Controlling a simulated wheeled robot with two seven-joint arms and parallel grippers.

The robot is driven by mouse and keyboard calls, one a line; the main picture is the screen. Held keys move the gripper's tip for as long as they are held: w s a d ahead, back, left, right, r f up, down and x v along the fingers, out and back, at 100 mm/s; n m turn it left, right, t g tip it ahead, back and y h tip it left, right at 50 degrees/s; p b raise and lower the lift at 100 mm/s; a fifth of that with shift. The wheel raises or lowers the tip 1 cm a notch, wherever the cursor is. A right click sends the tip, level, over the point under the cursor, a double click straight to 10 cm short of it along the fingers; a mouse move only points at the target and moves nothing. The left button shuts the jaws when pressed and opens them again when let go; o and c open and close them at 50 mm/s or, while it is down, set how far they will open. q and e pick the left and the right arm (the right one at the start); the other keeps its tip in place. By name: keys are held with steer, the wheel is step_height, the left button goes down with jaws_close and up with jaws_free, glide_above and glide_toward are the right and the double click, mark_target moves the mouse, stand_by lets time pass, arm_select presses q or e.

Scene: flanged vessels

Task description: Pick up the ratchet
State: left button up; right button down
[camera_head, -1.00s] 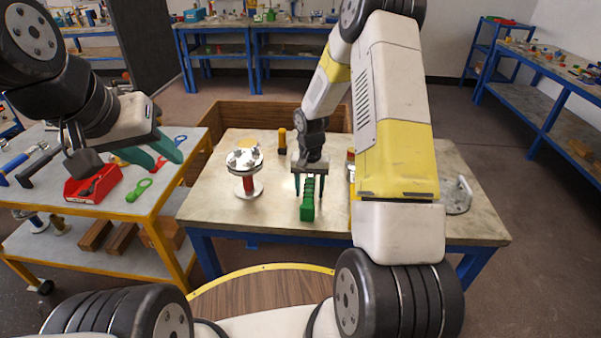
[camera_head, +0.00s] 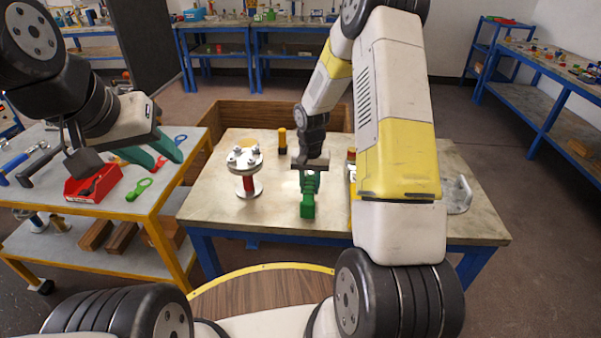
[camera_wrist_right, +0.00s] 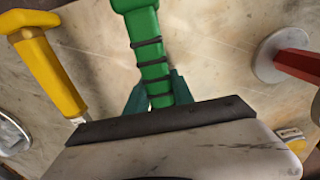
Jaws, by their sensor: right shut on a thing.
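The ratchet (camera_head: 307,205) has a green handle with dark rings and lies on the middle table. Its far end is hidden under my right gripper (camera_head: 310,178). In the right wrist view the green handle (camera_wrist_right: 147,45) runs between the two teal fingers of my right gripper (camera_wrist_right: 152,92), which are shut on it. I cannot tell whether the ratchet is clear of the tabletop. My left gripper (camera_head: 152,152) hangs above the tool bench at the left, its teal fingers apart with nothing seen between them.
A flanged vessel (camera_head: 248,184) with a red body stands left of the ratchet. A yellow-handled tool (camera_wrist_right: 50,70) lies beside it in the right wrist view. A red tray (camera_head: 92,184) sits on the left bench.

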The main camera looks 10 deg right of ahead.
mark_target(308, 183)
steer(key=r, duration=0.2)
steer(key=s, duration=0.1)
steer(key=shift+a+r, duration=0.35)
steer(key=shift+r, duration=0.05)
steer(key=s+a+r, duration=0.1)
steer(key=s+a, duration=0.6)
steer(key=s, duration=0.6)
steer(key=shift+a, duration=0.15)
steer(key=shift+w+r, duration=0.15)
